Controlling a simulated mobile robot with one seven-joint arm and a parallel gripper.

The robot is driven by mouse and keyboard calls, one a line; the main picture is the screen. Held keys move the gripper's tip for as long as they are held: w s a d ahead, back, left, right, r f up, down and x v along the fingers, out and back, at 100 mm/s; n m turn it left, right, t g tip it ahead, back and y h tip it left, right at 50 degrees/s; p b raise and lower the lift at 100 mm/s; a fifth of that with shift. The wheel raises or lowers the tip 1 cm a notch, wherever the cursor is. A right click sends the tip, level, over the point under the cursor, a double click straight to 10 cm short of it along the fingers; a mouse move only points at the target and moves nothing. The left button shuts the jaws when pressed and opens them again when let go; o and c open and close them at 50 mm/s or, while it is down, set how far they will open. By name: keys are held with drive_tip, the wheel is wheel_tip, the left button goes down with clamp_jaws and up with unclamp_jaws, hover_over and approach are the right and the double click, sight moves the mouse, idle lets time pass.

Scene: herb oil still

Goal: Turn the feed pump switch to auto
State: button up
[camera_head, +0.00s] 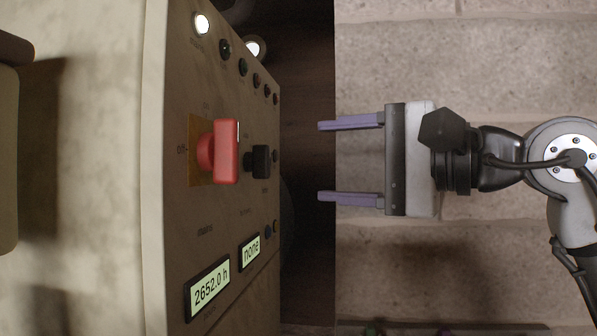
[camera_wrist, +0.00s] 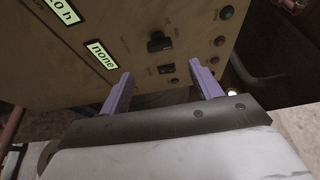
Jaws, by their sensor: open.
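A control panel (camera_head: 182,90) fills the left of the head view, seen at a steep angle. It bears a large red rotary handle (camera_head: 226,152) on a yellow plate and a smaller black switch (camera_head: 261,160) beside it. The black switch also shows in the wrist view (camera_wrist: 159,42), between and beyond the fingertips. Its label is too small to read. My gripper (camera_head: 322,160) is open and empty, with its purple fingers pointing at the panel. It stands apart from the panel, and a gap shows between the fingertips and the black switch.
The panel has a display reading "2652.0 h" (camera_head: 208,288) and one reading "none" (camera_head: 250,251). A white lamp (camera_head: 202,23) and several small dark buttons or lamps run along one edge. A small black knob (camera_wrist: 166,69) sits near the switch. A pale block wall (camera_head: 440,50) lies behind my arm.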

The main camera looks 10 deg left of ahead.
drive_tip(key=shift+v, duration=2)
